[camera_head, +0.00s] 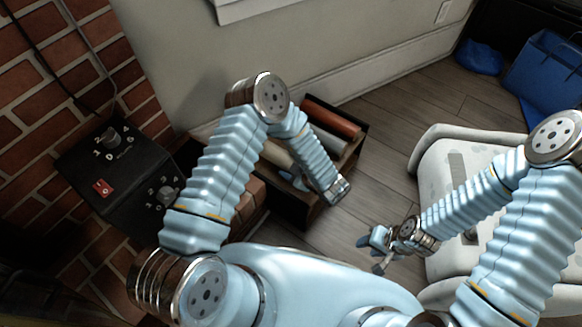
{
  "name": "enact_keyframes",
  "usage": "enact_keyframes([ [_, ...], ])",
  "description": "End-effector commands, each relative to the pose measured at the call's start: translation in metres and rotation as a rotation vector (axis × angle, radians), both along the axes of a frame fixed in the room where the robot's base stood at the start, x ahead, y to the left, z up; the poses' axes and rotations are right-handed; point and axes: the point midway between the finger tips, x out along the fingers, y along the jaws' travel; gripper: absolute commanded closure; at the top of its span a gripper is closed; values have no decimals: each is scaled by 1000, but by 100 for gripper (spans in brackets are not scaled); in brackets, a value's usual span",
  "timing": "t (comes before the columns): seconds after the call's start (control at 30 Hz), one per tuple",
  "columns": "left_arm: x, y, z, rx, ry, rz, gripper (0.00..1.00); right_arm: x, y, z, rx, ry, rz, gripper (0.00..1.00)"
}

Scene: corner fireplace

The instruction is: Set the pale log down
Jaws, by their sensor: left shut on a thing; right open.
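A pale log (277,154) shows as a cream-coloured piece at the dark wooden box (293,209), partly hidden behind my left forearm. My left gripper (293,181) is at the near end of this log, shut on it; the arm hides most of the grip. I cannot tell whether the log touches the box floor. My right gripper (372,247) is open and empty, above the floor between the box and the white chair.
A reddish-brown log (331,117) and a greyish log (328,140) lie in the box. A black control box (120,165) stands left by the brick wall (40,100). The white chair (440,170) is at right. Wooden floor (390,125) is clear between.

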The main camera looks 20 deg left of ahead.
Motion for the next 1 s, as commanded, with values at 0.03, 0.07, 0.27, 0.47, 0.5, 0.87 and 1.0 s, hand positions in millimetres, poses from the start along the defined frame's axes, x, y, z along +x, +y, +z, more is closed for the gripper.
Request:
enact_keyframes([
  [0.03, 0, 0, -9, 1, -1, 0, 85, 0, 0, -3, 0, 1, 0, 57],
  [0.07, 0, 0, -12, 1, -2, 0, 85, 0, 0, -3, 1, 1, 0, 57],
  [0.27, 1, 0, -13, 0, -4, 0, 85, 0, 0, -2, 1, 1, 0, 57],
  [0.47, 0, 0, -13, -1, -3, 0, 9, 0, 0, -3, 1, 1, 0, 57],
  [0.5, 0, 0, -13, -1, -3, 0, 9, 0, 0, -3, 1, 1, 0, 57],
  [0.87, -6, -9, -6, -2, -3, -2, 9, 0, 0, 0, 0, 1, 0, 57],
  [1.0, -20, -30, 9, -1, -3, -6, 9, 0, 0, 3, 0, 0, 0, 57],
])
